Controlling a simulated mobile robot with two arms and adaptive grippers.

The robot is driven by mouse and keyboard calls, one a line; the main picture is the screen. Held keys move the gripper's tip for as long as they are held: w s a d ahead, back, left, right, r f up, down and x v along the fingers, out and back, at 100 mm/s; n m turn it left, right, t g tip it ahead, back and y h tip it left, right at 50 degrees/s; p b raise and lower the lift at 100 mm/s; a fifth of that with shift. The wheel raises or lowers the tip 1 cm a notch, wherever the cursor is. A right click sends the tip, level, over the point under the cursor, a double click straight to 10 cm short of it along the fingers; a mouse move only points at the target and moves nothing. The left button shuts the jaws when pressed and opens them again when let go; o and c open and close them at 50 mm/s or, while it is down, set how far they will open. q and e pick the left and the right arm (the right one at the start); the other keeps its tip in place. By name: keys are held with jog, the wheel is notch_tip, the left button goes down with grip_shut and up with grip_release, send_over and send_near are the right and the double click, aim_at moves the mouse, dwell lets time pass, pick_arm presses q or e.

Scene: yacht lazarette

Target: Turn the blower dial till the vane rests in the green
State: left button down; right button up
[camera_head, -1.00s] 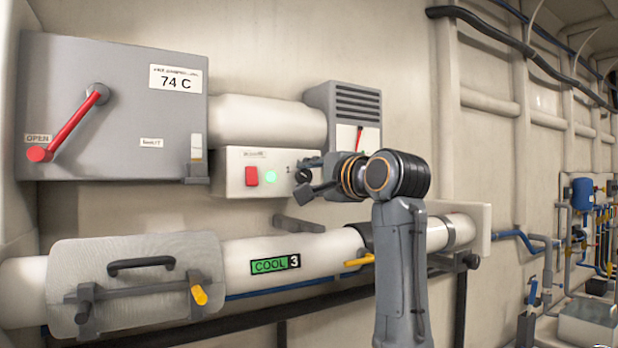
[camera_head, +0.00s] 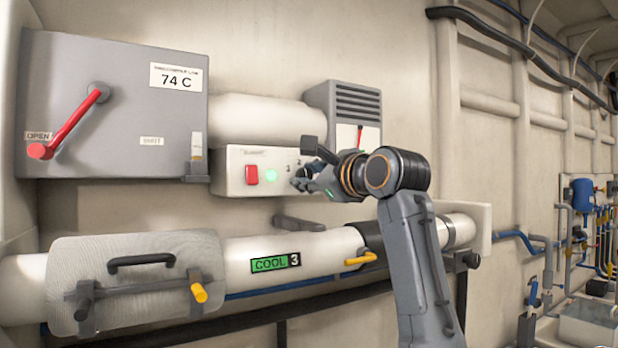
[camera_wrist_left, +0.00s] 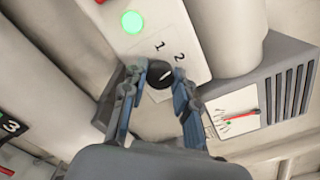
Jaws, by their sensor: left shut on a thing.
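The blower dial is a small black knob (camera_wrist_left: 160,80) on the white control box (camera_head: 236,158), with a pale pointer line and the numbers 1 and 2 near it. My left gripper (camera_head: 308,170) is at the dial, its fingers shut on the knob's two sides; in the left wrist view the fingertips (camera_wrist_left: 159,77) flank it. In the head view the gripper mostly hides the dial. The white gauge (camera_head: 346,136) has a red vane (camera_wrist_left: 241,114); a small green patch (camera_wrist_left: 228,124) shows near the vane's tip, and the vane appears beside it. My right gripper is not in view.
A red switch (camera_head: 252,175) and lit green lamp (camera_head: 270,176) are left of the dial. A grey louvred vent (camera_head: 357,103) is above the gauge. A grey box with a red lever (camera_head: 68,126) and a pipe labelled COOL 3 (camera_head: 235,262) are nearby.

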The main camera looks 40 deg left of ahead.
pick_arm(q)
jog(key=shift+m, duration=1.2)
jog(key=c, duration=1)
grip_release()
jog(key=v, duration=1.2)
